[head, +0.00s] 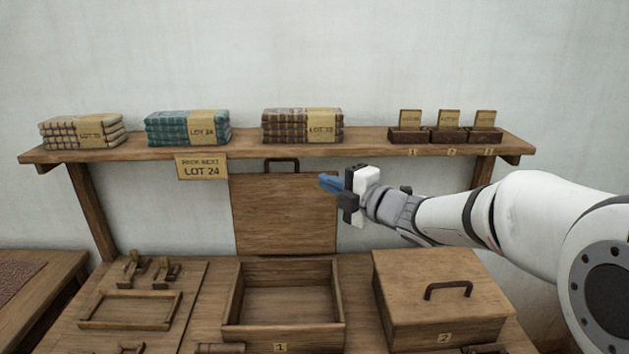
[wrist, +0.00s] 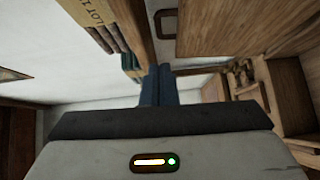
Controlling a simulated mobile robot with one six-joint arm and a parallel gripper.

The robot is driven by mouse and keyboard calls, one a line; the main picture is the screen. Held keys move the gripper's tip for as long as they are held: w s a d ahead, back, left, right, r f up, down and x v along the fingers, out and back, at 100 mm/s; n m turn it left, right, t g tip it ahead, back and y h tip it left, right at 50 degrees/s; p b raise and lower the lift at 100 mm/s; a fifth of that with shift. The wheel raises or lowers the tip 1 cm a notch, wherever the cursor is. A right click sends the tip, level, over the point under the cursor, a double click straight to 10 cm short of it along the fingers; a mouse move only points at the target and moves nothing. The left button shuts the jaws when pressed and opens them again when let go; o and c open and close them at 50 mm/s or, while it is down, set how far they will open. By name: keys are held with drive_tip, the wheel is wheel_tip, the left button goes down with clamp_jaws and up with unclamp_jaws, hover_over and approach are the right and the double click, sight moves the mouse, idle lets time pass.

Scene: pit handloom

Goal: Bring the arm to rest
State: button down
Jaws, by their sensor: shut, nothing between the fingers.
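My arm reaches in from the right in the head view, with my gripper (head: 327,184) just below the shelf and in front of the upright wooden lid. The blue fingers are together and nothing is between them. In the wrist view my gripper (wrist: 158,72) also shows its fingers side by side and empty. The fingers appear apart from the shelf and the lid, though the exact gap is hard to tell.
A shelf (head: 370,145) carries cloth stacks, including green Lot 24 (head: 188,128), and small card boxes (head: 447,135). Below are open, empty box 1 (head: 285,301), its raised lid (head: 284,215), closed box 2 (head: 440,300) and a frame (head: 130,310).

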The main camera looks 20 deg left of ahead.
drive_tip(key=w+d+m+t+h, duration=0.2)
drive_tip(key=d+m+t+h, duration=0.15)
drive_tip(key=d, duration=0.25)
drive_tip(key=w+d+m+t+h, duration=0.2)
drive_tip(key=d+m+h, duration=0.1)
drive_tip(key=d+m, duration=0.3)
drive_tip(key=s+d+f+m+h+p, duration=0.15)
drive_tip(key=d+m+h, duration=0.3)
drive_tip(key=d, duration=0.45)
drive_tip(key=s+d+f+m+h, duration=0.3)
drive_tip(key=d+m, duration=0.2)
drive_tip(key=d, duration=0.3)
drive_tip(key=s+d+f+m+g, duration=0.3)
drive_tip(key=s+m, duration=0.1)
drive_tip(key=s, duration=0.3)
drive_tip(key=s+d+f+m+g+h, duration=0.1)
drive_tip(key=s+d+f+m+g, duration=0.1)
drive_tip(key=s, duration=0.6)
drive_tip(key=s+d+f+m+g+h, duration=0.1)
drive_tip(key=s+d+f+m+g, duration=0.2)
drive_tip(key=s+m, duration=0.3)
drive_tip(key=shift+s+d+f+g+p, duration=0.4)
drive_tip(key=shift+s+d+g, duration=0.2)
drive_tip(key=shift+s+g, duration=0.15)
